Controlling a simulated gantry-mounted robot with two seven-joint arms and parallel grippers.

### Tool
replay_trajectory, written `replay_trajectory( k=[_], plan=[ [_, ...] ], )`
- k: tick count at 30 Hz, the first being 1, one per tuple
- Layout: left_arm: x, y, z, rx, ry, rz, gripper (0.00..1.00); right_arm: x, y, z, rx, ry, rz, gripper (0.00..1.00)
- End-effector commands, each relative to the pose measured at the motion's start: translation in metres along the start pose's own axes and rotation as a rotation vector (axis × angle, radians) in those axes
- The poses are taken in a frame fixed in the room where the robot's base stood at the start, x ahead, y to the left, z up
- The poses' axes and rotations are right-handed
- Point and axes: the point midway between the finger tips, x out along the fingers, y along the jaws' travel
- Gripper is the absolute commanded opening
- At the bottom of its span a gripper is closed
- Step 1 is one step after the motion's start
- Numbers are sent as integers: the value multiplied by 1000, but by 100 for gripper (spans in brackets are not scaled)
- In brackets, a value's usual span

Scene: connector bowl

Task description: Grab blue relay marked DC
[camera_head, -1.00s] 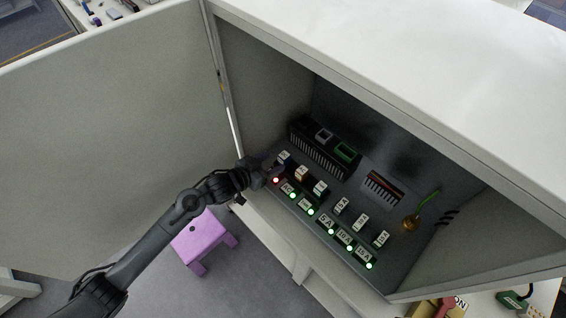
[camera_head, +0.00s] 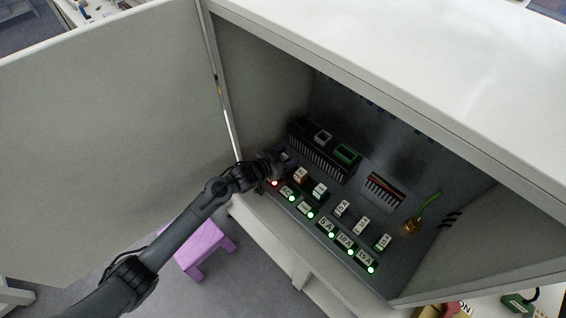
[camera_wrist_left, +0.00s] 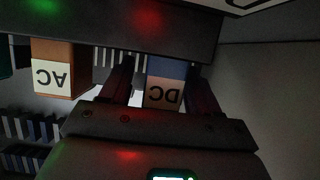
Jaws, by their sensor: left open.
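The blue relay marked DC (camera_wrist_left: 165,92) stands between the two fingers of my left gripper in the left wrist view, its label upside down there. My left gripper (camera_head: 280,162) is open around it, with one dark finger on each side; contact cannot be told. In the head view the gripper covers most of this relay, at the left end of the row inside the cabinet. The orange-brown relay marked AC (camera_wrist_left: 52,80) stands beside it, outside the fingers. My right gripper is not in view.
The cabinet (camera_head: 400,75) has its door (camera_head: 110,130) open at left. The AC relay (camera_head: 300,175) and other labelled relays (camera_head: 342,208) stand close by. A slotted black block (camera_head: 318,158) lies behind the gripper. A purple stool (camera_head: 203,247) is below.

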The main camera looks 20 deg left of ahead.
Motion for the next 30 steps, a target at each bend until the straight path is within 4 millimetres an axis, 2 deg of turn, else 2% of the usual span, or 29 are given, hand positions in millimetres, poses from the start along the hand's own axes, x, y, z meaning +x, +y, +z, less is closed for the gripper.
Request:
replay_trajectory(
  k=[5, 16, 25, 30],
  plan=[
    [0, 0, 0, 0, 0, 0, 62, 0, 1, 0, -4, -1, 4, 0],
    [0, 0, 0, 0, 0, -1, 7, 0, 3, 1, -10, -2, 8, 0],
    [-1, 0, -2, 0, 0, -1, 6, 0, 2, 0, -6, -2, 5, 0],
    [-4, -1, -10, -1, 1, -1, 6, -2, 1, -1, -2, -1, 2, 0]
  ],
)
